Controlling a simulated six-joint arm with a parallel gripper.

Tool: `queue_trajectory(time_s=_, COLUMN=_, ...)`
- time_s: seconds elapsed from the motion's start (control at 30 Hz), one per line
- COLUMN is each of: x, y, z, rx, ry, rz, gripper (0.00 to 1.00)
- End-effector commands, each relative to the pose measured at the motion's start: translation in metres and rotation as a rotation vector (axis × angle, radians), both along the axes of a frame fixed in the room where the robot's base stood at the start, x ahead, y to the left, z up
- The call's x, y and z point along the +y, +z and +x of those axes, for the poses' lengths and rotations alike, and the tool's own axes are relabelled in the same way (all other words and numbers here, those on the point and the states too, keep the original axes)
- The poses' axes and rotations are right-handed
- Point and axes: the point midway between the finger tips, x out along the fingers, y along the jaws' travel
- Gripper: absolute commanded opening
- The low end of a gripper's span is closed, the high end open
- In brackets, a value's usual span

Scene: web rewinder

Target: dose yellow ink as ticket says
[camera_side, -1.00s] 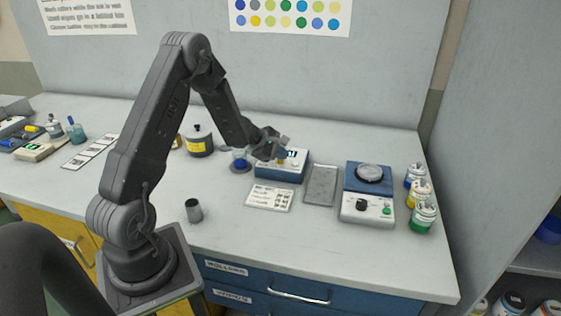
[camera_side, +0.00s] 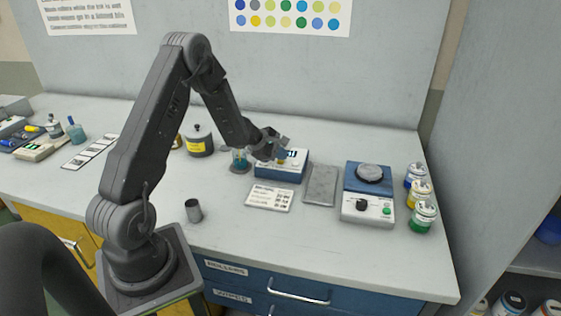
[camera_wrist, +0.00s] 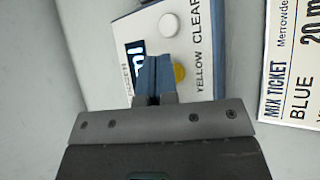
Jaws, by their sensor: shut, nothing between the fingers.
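My gripper (camera_side: 284,147) is shut and empty, low over the blue and white dispenser (camera_side: 280,172). In the wrist view its fingertips (camera_wrist: 155,62) are beside the yellow button (camera_wrist: 179,72), overlapping its left edge; I cannot tell whether they touch it. A white button (camera_wrist: 168,24) lies beyond, near the word CLEAR, and a dark display shows partly behind the fingers. A glass (camera_side: 239,160) with teal-green liquid stands left of the dispenser. The mix ticket (camera_side: 270,197) lies in front; in the wrist view the ticket (camera_wrist: 290,70) reads BLUE and "20 m", with the rest cut off.
A grey tray (camera_side: 320,185) and a blue and white device with a round plate (camera_side: 368,195) stand to the right. Several ink bottles (camera_side: 419,194) line the right edge. A metal cup (camera_side: 193,210) stands front left, and a dark yellow-labelled jar (camera_side: 199,141) behind. The front bench is mostly clear.

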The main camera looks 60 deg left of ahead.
Motion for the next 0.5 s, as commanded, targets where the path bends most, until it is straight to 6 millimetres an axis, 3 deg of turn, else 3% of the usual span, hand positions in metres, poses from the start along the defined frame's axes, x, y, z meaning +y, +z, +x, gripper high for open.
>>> queue_trajectory(time_s=0.5, x=0.0003, y=0.0115, z=-0.0003, rx=-0.001, ry=0.001, rz=0.0, gripper=0.0)
